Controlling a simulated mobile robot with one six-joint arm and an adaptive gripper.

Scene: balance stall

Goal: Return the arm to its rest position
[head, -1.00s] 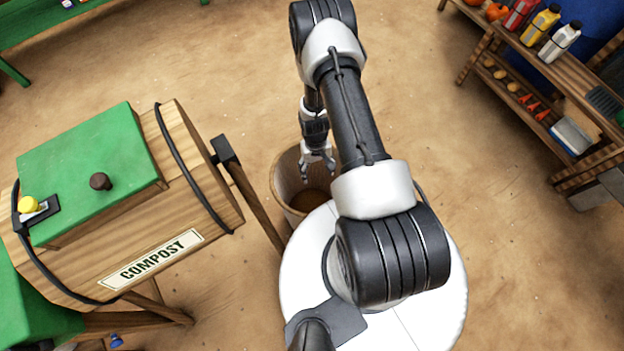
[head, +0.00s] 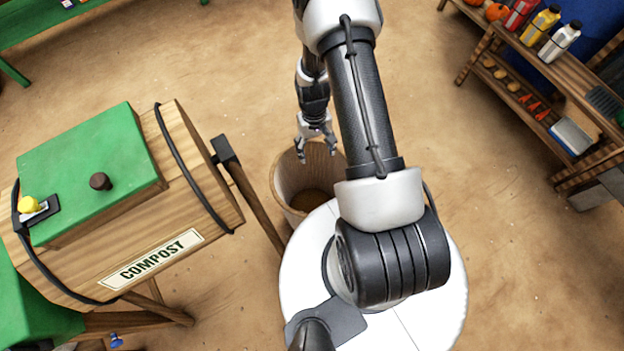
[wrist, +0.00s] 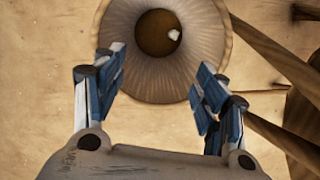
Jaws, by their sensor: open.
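My gripper (head: 317,154) is open and empty in the head view, pointing down over the far rim of a wooden bucket (head: 283,196). In the wrist view my gripper (wrist: 160,95) shows its two blue-padded fingers spread apart, with nothing between them. The same bucket shows beyond the fingertips (wrist: 200,45), with a small whitish thing (wrist: 174,34) on its dark bottom. My arm reaches out from my white base and partly covers the view of the floor.
A wooden shelf (head: 510,95) with bottles is at the upper right. A green bench (head: 45,30) is at the upper left. The floor between is open.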

